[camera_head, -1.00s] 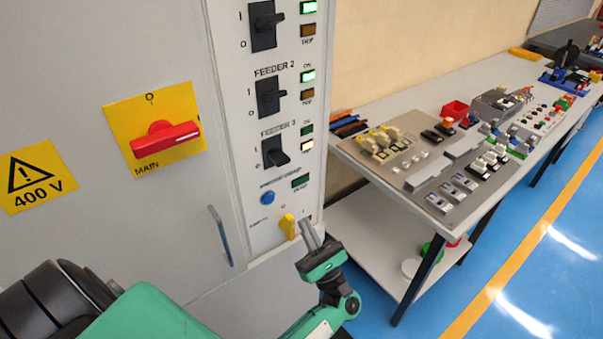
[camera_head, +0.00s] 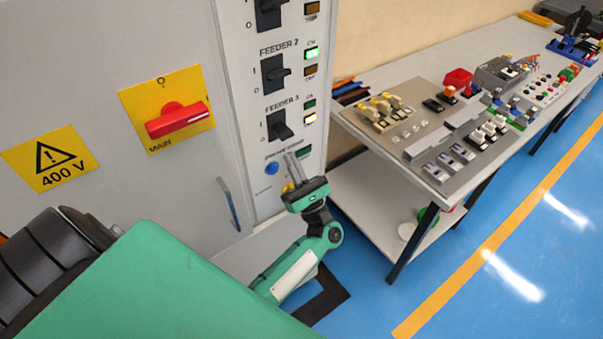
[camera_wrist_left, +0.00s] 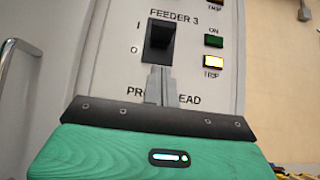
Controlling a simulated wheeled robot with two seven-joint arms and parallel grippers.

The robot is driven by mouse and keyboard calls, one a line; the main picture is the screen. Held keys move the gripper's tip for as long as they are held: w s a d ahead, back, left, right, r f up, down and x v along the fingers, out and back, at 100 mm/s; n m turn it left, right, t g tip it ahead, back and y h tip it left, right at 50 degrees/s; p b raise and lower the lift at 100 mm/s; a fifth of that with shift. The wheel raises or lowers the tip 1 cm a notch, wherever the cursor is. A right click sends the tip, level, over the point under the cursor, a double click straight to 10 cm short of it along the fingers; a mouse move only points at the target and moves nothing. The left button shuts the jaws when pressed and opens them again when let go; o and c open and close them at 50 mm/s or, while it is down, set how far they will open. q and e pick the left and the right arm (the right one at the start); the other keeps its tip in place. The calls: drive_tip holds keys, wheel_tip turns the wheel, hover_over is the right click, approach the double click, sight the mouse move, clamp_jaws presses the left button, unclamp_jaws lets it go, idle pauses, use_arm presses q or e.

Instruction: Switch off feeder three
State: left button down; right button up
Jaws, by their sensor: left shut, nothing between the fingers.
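The feeder 3 switch (camera_head: 279,126) is a black rotary or toggle handle on the grey panel, under its label. The switch also shows in the left wrist view (camera_wrist_left: 160,38). My left gripper (camera_head: 292,158) is shut and empty, just below the switch. In the left wrist view its fingertips (camera_wrist_left: 159,72) overlap the switch's lower edge; I cannot tell whether they touch it.
The feeder 2 switch (camera_head: 273,74) is above, with its green lamp lit. A blue button (camera_head: 272,168) and a partly hidden yellow knob are near my gripper. The red MAIN switch (camera_head: 177,120) and a door handle (camera_head: 228,203) are left. A workbench (camera_head: 437,193) stands right.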

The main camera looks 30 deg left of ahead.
sight(290, 137)
use_arm(q)
wheel_tip(290, 137, up, 4)
drive_tip(key=p, duration=0.3)
drive_tip(key=shift+a+r, duration=0.15)
drive_tip(key=shift+r, duration=0.1)
use_arm(e)
wheel_tip(290, 137, up, 4)
drive_tip(key=shift+s+a+f, duration=0.1)
drive_tip(key=shift+a, duration=0.2)
drive_tip(key=shift+f, duration=0.1)
use_arm(q)
drive_tip(key=r+h+b, duration=0.1)
drive_tip(key=g+h+b, duration=0.1)
drive_tip(key=b, duration=0.1)
drive_tip(key=shift+s+d+r+g+h, duration=0.15)
drive_tip(key=shift+d+r+g+h, duration=0.15)
drive_tip(key=shift+d+r, duration=0.1)
drive_tip(key=shift+r, duration=0.4)
use_arm(e)
drive_tip(key=f, duration=0.3)
drive_tip(key=shift+d, duration=0.25)
